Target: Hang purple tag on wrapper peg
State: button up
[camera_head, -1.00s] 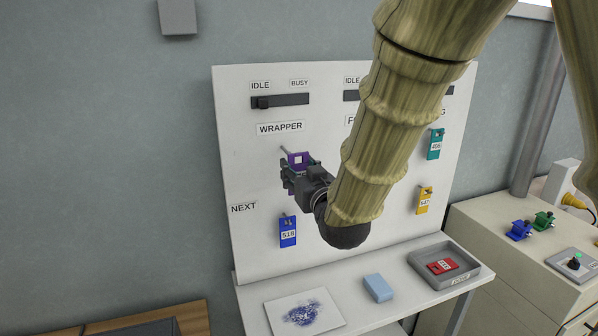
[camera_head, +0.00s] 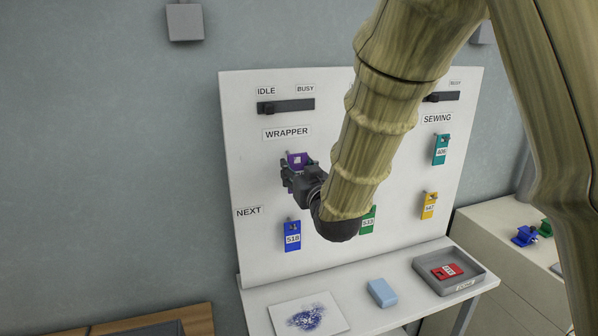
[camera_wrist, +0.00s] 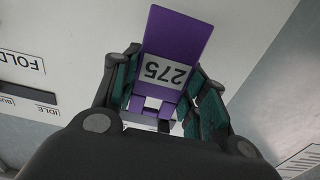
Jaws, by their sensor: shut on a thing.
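The purple tag (camera_head: 298,160) is at my gripper (camera_head: 296,176), just below the WRAPPER label (camera_head: 287,133) on the white board. In the wrist view the purple tag (camera_wrist: 175,45) shows the number 275, upside down in the picture, between the two teal-padded fingers (camera_wrist: 160,95) of my gripper, which is shut on it. The wrapper peg is hidden behind the tag and gripper in the head view. I cannot tell whether the tag's hole is around the peg.
A blue tag 518 (camera_head: 292,237) hangs below, beside the NEXT label (camera_head: 248,211). A green tag (camera_head: 368,220), yellow tag (camera_head: 429,205) and teal tag (camera_head: 440,150) hang to the right. A grey tray (camera_head: 478,276) holds a red tag (camera_head: 447,271); a light blue block (camera_head: 382,292) lies on the shelf.

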jog(key=shift+p+x, duration=0.3)
jog(key=shift+x, duration=1.25)
jog(key=shift+w+a+f+b, duration=0.15)
jog(key=shift+w+f+b, duration=0.25)
jog(key=shift+w+b, duration=0.15)
jog(key=shift+w+f, duration=0.2)
jog(key=o, duration=1.1)
jog(key=shift+s, duration=0.15)
